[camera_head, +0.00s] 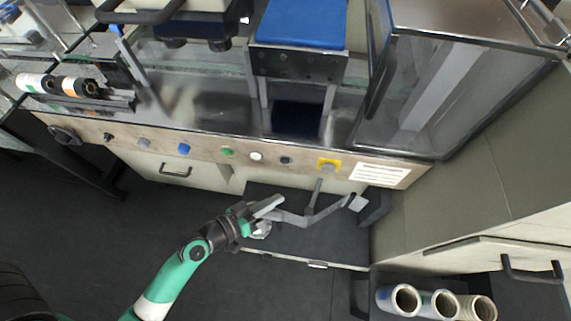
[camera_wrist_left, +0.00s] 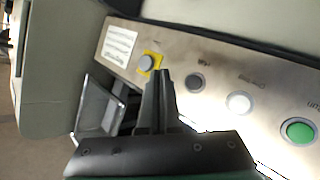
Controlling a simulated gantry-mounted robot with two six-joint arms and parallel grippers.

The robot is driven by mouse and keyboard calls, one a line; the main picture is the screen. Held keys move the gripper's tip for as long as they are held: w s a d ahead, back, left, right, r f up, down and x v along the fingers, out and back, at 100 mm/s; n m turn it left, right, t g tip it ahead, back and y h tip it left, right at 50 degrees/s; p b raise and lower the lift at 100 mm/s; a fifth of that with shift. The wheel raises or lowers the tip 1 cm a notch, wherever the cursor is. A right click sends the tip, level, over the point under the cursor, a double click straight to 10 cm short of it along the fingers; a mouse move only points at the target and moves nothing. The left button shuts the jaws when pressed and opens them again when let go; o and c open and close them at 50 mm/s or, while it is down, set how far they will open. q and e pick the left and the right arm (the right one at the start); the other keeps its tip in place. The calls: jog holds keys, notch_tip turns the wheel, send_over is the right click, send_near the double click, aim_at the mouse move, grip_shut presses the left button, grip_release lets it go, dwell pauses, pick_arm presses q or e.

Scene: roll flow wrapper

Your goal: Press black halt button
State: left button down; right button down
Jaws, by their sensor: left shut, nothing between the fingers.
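The black halt button (camera_head: 286,160) sits on the front control panel (camera_head: 205,153), between a white button and a grey button on a yellow plate. In the left wrist view the dark halt button (camera_wrist_left: 195,82) shows just right of my fingertips, with a small label above it. My left gripper (camera_head: 281,199) is shut and empty, reaching up from the lower left below the panel. In the left wrist view its closed fingertips (camera_wrist_left: 163,73) overlap the panel image between the yellow plate and the halt button. Contact with the button is not visible. My right gripper is not in view.
Neighbouring controls are the white button (camera_head: 256,156), green button (camera_head: 227,152), blue button (camera_head: 184,148) and yellow-plated button (camera_head: 328,165). A grey bracket (camera_head: 318,208) stands below the panel, near the gripper. Rolls (camera_head: 440,302) lie at lower right. The dark floor at lower left is open.

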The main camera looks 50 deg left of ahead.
aim_at(289, 163)
pick_arm(q)
jog(key=shift+a, duration=0.1)
jog(key=w+a+b, duration=0.2)
jog(key=w+a, duration=0.3)
jog(key=w, duration=0.2)
jog(key=shift+a, duration=0.15)
dwell(2.1)
jog(key=shift+w+a, duration=0.3)
jog(key=shift+w+a, duration=0.25)
jog(key=shift+w, duration=0.05)
dwell(0.9)
jog(key=shift+s+d, duration=0.55)
jog(key=shift+s, duration=0.1)
dwell(0.3)
